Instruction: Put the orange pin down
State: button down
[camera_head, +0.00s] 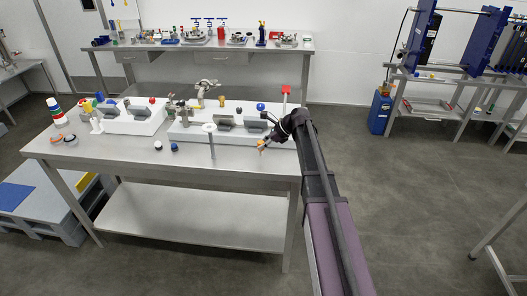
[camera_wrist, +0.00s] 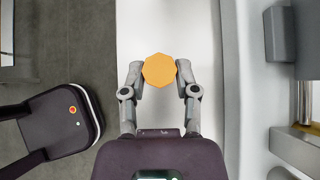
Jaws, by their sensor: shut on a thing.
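The orange pin (camera_wrist: 159,70) shows in the wrist view as an orange, many-sided top face between my fingertips. My gripper (camera_wrist: 160,77) is shut on it, one finger at each side. In the head view the pin (camera_head: 262,145) is a small orange spot at the end of my gripper (camera_head: 266,141), near the front right part of the steel table (camera_head: 225,168). The pin's lower part is hidden in the wrist view, so I cannot tell whether it touches the table.
White fixture blocks (camera_head: 180,130) with grey parts stand behind and left of my gripper. A red-topped post (camera_head: 285,92) stands behind it. Small dark and blue caps (camera_head: 174,147) and a thin upright post (camera_head: 211,143) are to the left. The table's front strip is mostly bare.

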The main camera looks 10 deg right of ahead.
jog(key=shift+f+b, duration=0.9)
jog(key=shift+f, duration=0.35)
jog(key=shift+f, duration=0.15)
jog(key=shift+c, duration=1.8)
grip_release()
jog(key=shift+r, duration=0.3)
jog(key=shift+s+d+r+p, duration=0.15)
jog(key=shift+d+r+p, duration=0.3)
jog(key=shift+p, duration=0.15)
jog(key=p+v, duration=0.7)
jog(key=v, duration=0.3)
jog(key=shift+d, duration=0.25)
